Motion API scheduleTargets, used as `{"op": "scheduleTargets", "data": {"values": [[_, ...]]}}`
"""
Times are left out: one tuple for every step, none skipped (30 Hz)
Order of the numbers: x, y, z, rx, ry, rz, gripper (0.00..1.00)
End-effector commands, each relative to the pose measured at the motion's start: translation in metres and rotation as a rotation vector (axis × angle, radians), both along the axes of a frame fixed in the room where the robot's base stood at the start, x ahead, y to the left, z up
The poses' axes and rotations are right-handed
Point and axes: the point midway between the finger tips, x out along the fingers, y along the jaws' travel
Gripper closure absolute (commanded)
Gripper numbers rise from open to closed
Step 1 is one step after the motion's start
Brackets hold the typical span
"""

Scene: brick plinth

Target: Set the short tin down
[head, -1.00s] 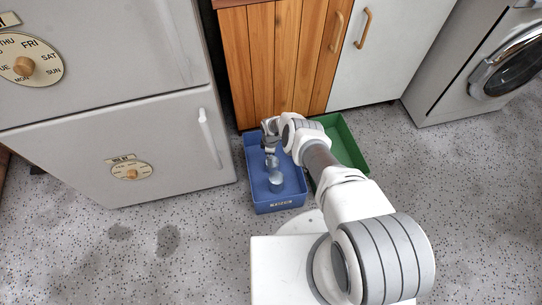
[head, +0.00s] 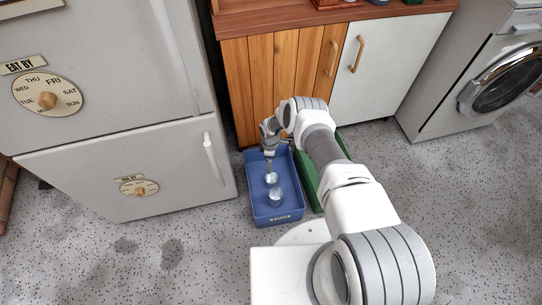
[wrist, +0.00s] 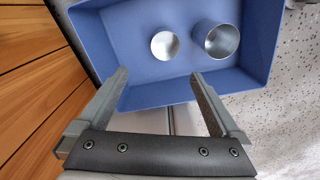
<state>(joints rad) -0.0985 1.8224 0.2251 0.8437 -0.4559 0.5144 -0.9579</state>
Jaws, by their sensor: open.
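The short tin (wrist: 164,45) stands on the floor of the blue crate (wrist: 133,97), free of my gripper. It also shows in the head view (head: 271,178). A taller tin (wrist: 216,39) stands close to its right in the wrist view, and in the head view (head: 276,196) it is nearer the crate's front. My gripper (wrist: 160,76) is open and empty, its fingers apart over the crate's edge, with the short tin beyond the tips. In the head view my gripper (head: 269,160) is above the crate's back end.
A green crate (head: 307,181) stands right of the blue one, partly hidden by my arm. A wooden cabinet (head: 262,80) rises just behind both. A fridge (head: 110,150) is on the left and a washing machine (head: 480,75) on the right. Speckled floor is clear in front.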

Motion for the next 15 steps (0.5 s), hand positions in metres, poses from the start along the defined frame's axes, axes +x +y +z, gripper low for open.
{"op": "scheduleTargets", "data": {"values": [[0.0, 0.0, 0.004, 0.0, 0.0, 0.0, 0.0], [0.0, 0.0, 0.004, 0.0, 0.0, 0.0, 0.0], [0.0, 0.0, 0.005, 0.0, 0.0, 0.0, 0.0], [0.0, 0.0, 0.005, 0.0, 0.0, 0.0, 0.0], [0.001, 0.0, 0.006, 0.0, -0.001, -0.001, 0.0], [0.002, 0.0, 0.008, 0.0, -0.003, -0.003, 0.0], [0.004, 0.0, 0.011, 0.0, -0.004, -0.005, 0.0], [0.007, 0.0, 0.015, 0.001, -0.007, -0.009, 0.0], [0.013, 0.0, 0.024, 0.001, -0.012, -0.017, 0.0], [0.018, 0.001, 0.032, 0.0, -0.017, -0.024, 0.0], [0.023, 0.001, 0.041, 0.0, -0.022, -0.032, 0.0], [0.032, 0.001, 0.056, 0.001, -0.031, -0.045, 0.0], [0.038, 0.001, 0.068, 0.001, -0.037, -0.057, 0.0], [0.044, 0.0, 0.081, 0.001, -0.043, -0.07, 0.0], [0.052, 0.0, 0.099, -0.001, -0.052, -0.087, 0.0]]}}
